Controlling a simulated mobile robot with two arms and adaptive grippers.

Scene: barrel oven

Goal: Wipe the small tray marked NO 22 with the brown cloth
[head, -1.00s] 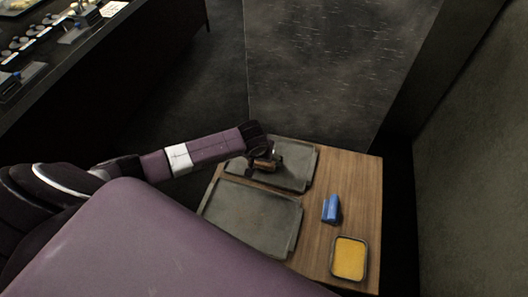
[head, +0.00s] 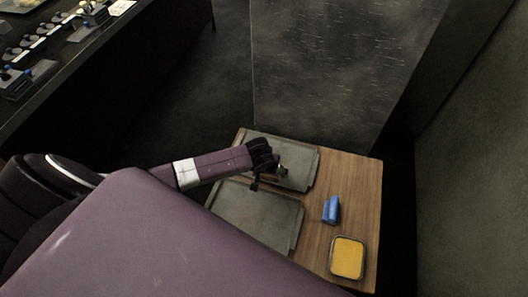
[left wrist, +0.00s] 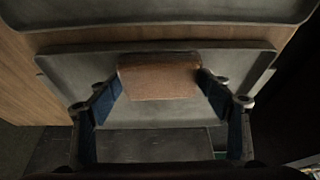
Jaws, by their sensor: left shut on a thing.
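My left gripper (head: 268,177) is shut on the brown cloth (left wrist: 160,78), a folded block held between both fingers in the left wrist view. The cloth is over a grey metal tray (left wrist: 85,66); I cannot tell whether it touches. In the head view the gripper is by the near edge of the far tray (head: 302,160), and my arm hides part of that tray. A second grey tray (head: 255,215) lies nearer on the wooden table. No NO 22 marking is readable on either tray. My right gripper is not in view.
On the wooden table (head: 352,188), right of the trays, lie a blue object (head: 331,210) and a yellow-filled small dish (head: 347,257). A dark panel (head: 335,75) rises behind the table. A dark counter with several items (head: 75,55) stands at upper left.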

